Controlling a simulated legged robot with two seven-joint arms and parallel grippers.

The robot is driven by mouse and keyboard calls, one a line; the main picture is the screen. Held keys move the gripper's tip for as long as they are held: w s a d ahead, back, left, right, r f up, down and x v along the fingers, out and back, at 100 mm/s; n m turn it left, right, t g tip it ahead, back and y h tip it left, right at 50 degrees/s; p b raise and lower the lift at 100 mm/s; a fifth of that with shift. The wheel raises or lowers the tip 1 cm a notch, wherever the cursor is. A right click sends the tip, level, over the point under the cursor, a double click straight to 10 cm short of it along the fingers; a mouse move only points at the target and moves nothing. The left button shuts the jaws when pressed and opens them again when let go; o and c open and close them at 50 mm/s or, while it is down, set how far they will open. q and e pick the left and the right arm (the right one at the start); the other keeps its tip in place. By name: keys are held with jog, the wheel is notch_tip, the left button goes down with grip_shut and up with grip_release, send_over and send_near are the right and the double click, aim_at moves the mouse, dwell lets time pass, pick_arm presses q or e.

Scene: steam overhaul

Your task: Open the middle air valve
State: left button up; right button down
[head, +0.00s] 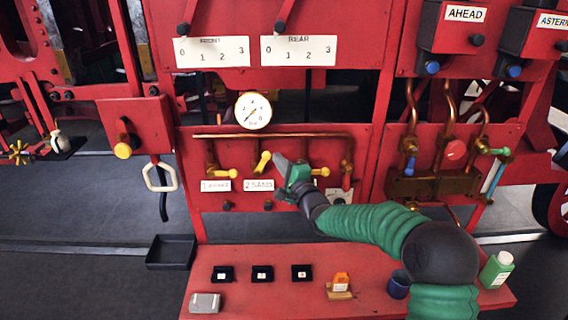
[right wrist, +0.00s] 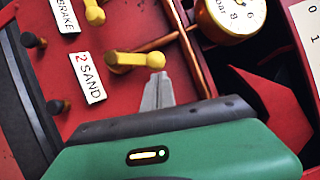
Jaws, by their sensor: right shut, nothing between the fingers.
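The middle air valve, labelled "2 SAND" (head: 259,185), has a yellow handle (head: 262,162) that points up and slightly right on the red panel. The same handle shows in the right wrist view (right wrist: 138,60), beside the label (right wrist: 88,78). My right gripper (head: 278,158) is shut and empty, its grey fingertips just right of the handle. In the right wrist view the fingertips (right wrist: 158,80) are close below the handle's end; whether they touch it I cannot tell. My left gripper is not in view.
The "1 BRAKE" valve's yellow handle (head: 224,173) points right. A third yellow handle (head: 320,172) is right of my gripper. A pressure gauge (head: 253,111) and copper pipe sit above. Below, a red bench (head: 255,300) holds small black boxes and a green bottle (head: 496,270).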

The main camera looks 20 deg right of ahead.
aim_at(267, 154)
jog(key=a+r+n, duration=0.1)
jog(key=a+n+g+p, duration=0.1)
jog(key=n, duration=0.1)
jog(key=shift+w+a+r, duration=0.2)
jog(key=shift+w+r, duration=0.1)
jog(key=shift+r, duration=0.1)
jog(key=shift+w+a+r, duration=0.1)
jog(key=shift+a+r, duration=0.05)
jog(key=shift+a, duration=0.15)
jog(key=shift+a+r, duration=0.15)
